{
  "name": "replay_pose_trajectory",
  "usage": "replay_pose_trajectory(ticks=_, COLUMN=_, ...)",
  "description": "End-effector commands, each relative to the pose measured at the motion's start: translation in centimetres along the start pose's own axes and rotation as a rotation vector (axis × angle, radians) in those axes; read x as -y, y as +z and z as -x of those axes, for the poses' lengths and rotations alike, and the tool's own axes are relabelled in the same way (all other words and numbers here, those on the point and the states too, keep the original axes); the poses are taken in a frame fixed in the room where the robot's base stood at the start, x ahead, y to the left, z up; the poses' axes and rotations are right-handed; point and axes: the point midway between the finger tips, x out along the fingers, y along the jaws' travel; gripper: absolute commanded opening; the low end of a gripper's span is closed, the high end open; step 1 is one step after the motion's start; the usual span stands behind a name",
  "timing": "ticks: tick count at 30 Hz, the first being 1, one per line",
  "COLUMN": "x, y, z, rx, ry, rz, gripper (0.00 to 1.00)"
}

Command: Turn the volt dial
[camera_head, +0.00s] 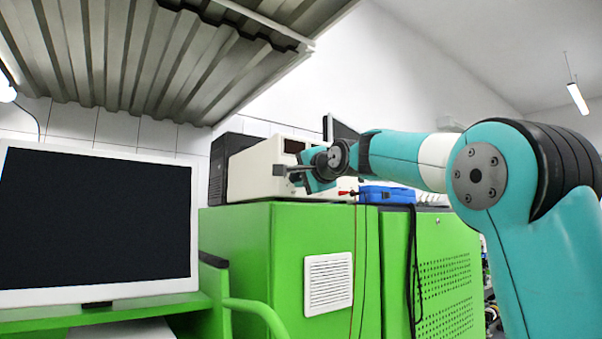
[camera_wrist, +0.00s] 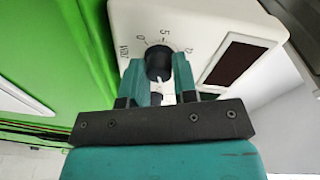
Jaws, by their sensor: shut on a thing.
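The volt dial (camera_wrist: 158,60) is a black round knob on the cream front panel of a power supply (camera_wrist: 205,22). Printed marks and the word VOLT show around it in the wrist view. My gripper (camera_wrist: 158,82) is shut on the dial, with one teal finger on each side of it. A white pointer mark shows on the dial, toward the gripper. In the head view the power supply (camera_head: 255,168) stands on a green cabinet, and my gripper (camera_head: 283,170) reaches its front; the dial itself is hidden there.
The green cabinet (camera_head: 240,245) carries a black box (camera_head: 218,165) beside the supply and a blue case (camera_head: 388,194). Red and black cables hang down the cabinet front. A large monitor (camera_head: 95,225) stands at the left. A corrugated metal canopy (camera_head: 130,50) hangs above.

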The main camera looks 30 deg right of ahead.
Motion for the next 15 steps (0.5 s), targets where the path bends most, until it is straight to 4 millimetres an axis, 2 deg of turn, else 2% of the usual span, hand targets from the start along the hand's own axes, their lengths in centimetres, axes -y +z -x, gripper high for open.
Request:
replay_pose_trajectory(ticks=6, x=-0.06, y=-0.07, z=-0.02, rx=0.007, ry=0.011, rz=-0.099, gripper=0.03)
replay_pose_trajectory(ticks=15, x=-0.13, y=-0.03, z=-0.03, rx=0.011, ry=0.014, rz=-0.151, gripper=0.03)
